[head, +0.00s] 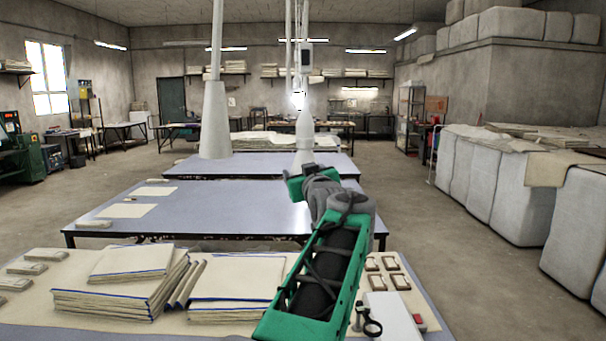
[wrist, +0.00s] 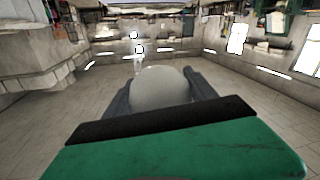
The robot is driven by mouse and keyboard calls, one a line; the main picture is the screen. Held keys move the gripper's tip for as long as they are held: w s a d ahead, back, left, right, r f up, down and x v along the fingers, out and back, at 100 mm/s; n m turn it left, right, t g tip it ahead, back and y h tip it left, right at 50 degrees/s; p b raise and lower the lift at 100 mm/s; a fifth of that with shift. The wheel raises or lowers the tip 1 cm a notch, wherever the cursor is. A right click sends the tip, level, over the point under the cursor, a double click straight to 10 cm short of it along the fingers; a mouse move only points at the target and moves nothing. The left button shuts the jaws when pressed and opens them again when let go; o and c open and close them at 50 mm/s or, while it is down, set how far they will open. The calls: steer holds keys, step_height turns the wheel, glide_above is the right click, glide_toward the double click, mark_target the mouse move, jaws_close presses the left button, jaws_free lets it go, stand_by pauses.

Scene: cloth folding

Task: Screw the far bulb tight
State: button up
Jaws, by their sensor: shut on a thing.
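A pale, round-ended bulb (wrist: 160,86) sits between the two dark fingers of my gripper (wrist: 157,95) in the wrist view. The fingers touch its sides. In the head view, my gripper (head: 304,174) is at the end of my green arm, over the far tables. A pale pear-shaped form, which looks like the bulb (head: 304,135), stands upright just above it, narrow end up. Above that are a bright glow and a hanging fitting (head: 305,60). I cannot tell how deep the bulb's neck sits in the fitting.
A white cone on a pole (head: 214,120) hangs left of the bulb. Blue-topped tables (head: 200,215) lie below. Cloth stacks (head: 115,285) cover the near table. Wrapped bales (head: 500,185) stand at the right. Two bright lights (wrist: 136,42) show beyond the bulb in the wrist view.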

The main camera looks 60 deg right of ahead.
steer(key=o, duration=1.3)
steer(key=b+v, duration=0.3)
steer(key=v, duration=0.5)
